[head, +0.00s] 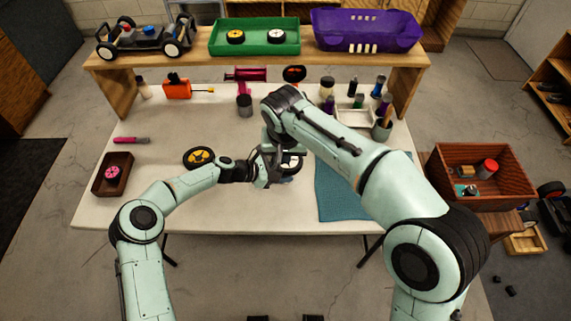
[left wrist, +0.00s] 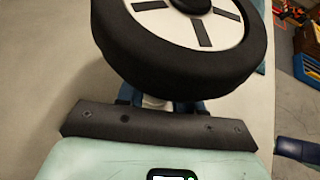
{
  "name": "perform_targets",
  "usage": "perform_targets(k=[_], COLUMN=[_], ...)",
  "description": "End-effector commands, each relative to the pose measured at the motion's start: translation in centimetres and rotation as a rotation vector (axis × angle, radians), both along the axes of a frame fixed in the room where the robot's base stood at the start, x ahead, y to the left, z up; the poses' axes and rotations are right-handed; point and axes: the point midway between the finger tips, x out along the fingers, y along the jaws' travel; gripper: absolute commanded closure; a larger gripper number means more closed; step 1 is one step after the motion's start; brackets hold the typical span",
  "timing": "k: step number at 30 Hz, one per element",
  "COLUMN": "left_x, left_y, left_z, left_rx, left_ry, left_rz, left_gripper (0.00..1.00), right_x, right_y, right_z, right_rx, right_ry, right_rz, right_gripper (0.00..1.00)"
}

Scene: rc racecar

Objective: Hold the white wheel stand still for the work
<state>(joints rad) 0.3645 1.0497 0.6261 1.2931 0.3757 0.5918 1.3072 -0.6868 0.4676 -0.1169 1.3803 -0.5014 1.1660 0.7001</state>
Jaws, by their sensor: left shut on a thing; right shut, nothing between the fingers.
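The white wheel with its black tyre (head: 293,163) is near the table's middle, partly hidden by my arms. It fills the top of the left wrist view (left wrist: 190,40). Below the tyre, a small white part of the wheel stand (left wrist: 155,102) shows between the blue fingers of my left gripper (left wrist: 160,106). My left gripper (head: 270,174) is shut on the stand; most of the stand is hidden. My right gripper (head: 284,151) is shut and empty, pointing down close over the wheel. Whether it touches the wheel is unclear.
A yellow wheel (head: 199,157) lies to the left, with a dark box (head: 113,188) farther left. A blue mat (head: 338,203) lies to the right. Bottles and tools stand along the back, under a wooden shelf (head: 190,58). The table front is clear.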

Motion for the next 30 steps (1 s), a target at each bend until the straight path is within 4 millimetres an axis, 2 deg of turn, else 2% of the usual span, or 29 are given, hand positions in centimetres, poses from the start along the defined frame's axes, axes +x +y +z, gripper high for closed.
perform_targets(k=[12, 13, 15, 16, 25, 30], left_x=[0.0, 0.0, 0.0, 0.0, 0.0, -0.4], left_y=[0.0, 0.0, 0.0, 0.0, 0.1, 1.8], left_z=[0.0, 0.0, 0.0, 0.0, 0.1, 1.0], left_rx=[-0.001, -0.001, -0.001, -0.001, 0.0, 0.001], left_ry=[0.0, 0.0, 0.0, 0.0, 0.0, 0.0], left_rz=[0.0, 0.0, 0.0, 0.0, 0.001, 0.003], left_gripper=[0.91, 0.61, 0.39, 0.35, 0.35, 0.35], right_x=[-0.1, -0.1, -0.1, -0.1, -0.1, -0.1], right_y=[0.0, 0.0, 0.0, 0.0, 0.0, 0.0], right_z=[0.3, 0.3, 0.3, 0.3, 0.3, 0.3], right_rx=[0.0, 0.0, 0.0, 0.0, 0.0, 0.0], right_ry=[0.0, 0.0, 0.0, 0.0, 0.0, 0.0], right_rz=[0.001, 0.001, 0.001, 0.001, 0.001, 0.001], right_gripper=[1.0, 1.0, 1.0, 1.0, 1.0, 1.0])
